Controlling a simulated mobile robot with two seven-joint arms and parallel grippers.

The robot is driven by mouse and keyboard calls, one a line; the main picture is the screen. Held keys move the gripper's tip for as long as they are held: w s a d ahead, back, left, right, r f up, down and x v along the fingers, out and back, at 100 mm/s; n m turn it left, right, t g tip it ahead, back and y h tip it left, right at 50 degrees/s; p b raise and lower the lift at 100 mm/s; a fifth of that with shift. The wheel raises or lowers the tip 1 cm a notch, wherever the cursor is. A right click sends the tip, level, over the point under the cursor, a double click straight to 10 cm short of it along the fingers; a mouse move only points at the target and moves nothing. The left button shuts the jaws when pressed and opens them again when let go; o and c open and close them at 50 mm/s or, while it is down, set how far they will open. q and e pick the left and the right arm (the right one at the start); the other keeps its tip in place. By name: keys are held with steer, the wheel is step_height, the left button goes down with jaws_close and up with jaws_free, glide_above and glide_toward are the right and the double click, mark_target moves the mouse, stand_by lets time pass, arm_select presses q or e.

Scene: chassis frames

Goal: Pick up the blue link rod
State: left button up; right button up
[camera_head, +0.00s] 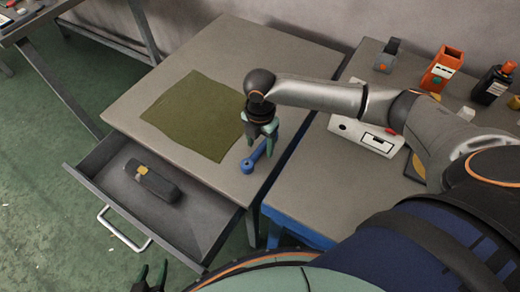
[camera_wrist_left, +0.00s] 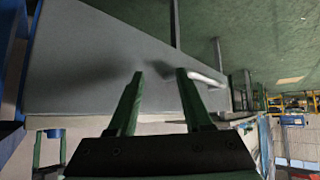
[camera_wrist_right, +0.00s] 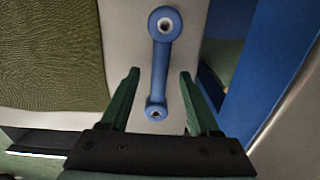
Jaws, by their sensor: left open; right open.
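The blue link rod (camera_head: 255,157) lies on the grey table top near its right edge. It has a larger ring at one end and a smaller ring at the other. In the right wrist view the rod (camera_wrist_right: 159,68) runs lengthwise, with its small ring between the fingers. My right gripper (camera_head: 262,135) is open above the rod's far end; its fingers (camera_wrist_right: 160,75) stand apart on either side, not visibly touching it. My left gripper (camera_head: 152,275) is low at the bottom, in front of the drawer, with its fingers (camera_wrist_left: 158,72) open and empty.
An olive mat (camera_head: 192,115) lies left of the rod. An open drawer (camera_head: 190,222) below holds a dark object (camera_head: 152,181) with a yellow part. A gap separates the tables.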

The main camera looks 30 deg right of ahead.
steer(key=shift+f, duration=0.4)
steer(key=shift+c, duration=0.2)
jaws_close()
steer(key=shift+r, duration=0.1)
